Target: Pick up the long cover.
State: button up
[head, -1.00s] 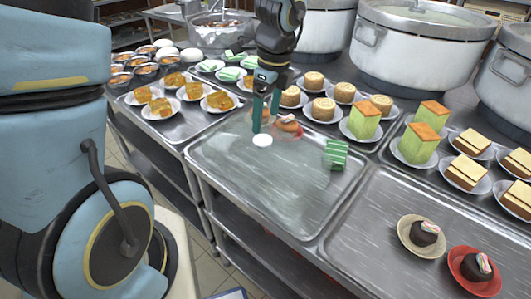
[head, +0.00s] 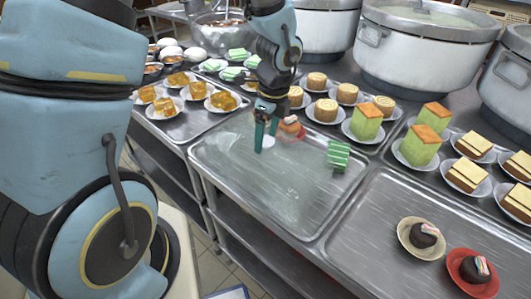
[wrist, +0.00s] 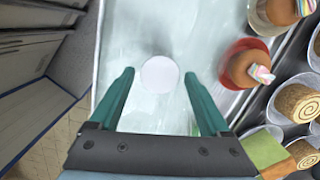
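No separate long cover stands out clearly. A pale, streaked, clear-looking surface (head: 255,185) spans the middle tray and may be the cover; I cannot tell it from the tray floor. A small white round disc (wrist: 159,74), possibly a knob, sits on this surface. My gripper (head: 265,148) points down over the disc, which it partly hides in the head view. In the wrist view my gripper (wrist: 158,76) is open, with one green finger on each side of the disc. Its height above the disc and any contact are unclear.
A brown cake on a red plate (wrist: 243,63) is close right of my fingers in the wrist view. A green striped piece (head: 338,155) lies at the middle tray's right side. Plated cakes and large pots (head: 425,45) stand behind. The front right tray (head: 370,225) is mostly clear.

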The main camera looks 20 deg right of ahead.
grip_shut()
dwell(0.4)
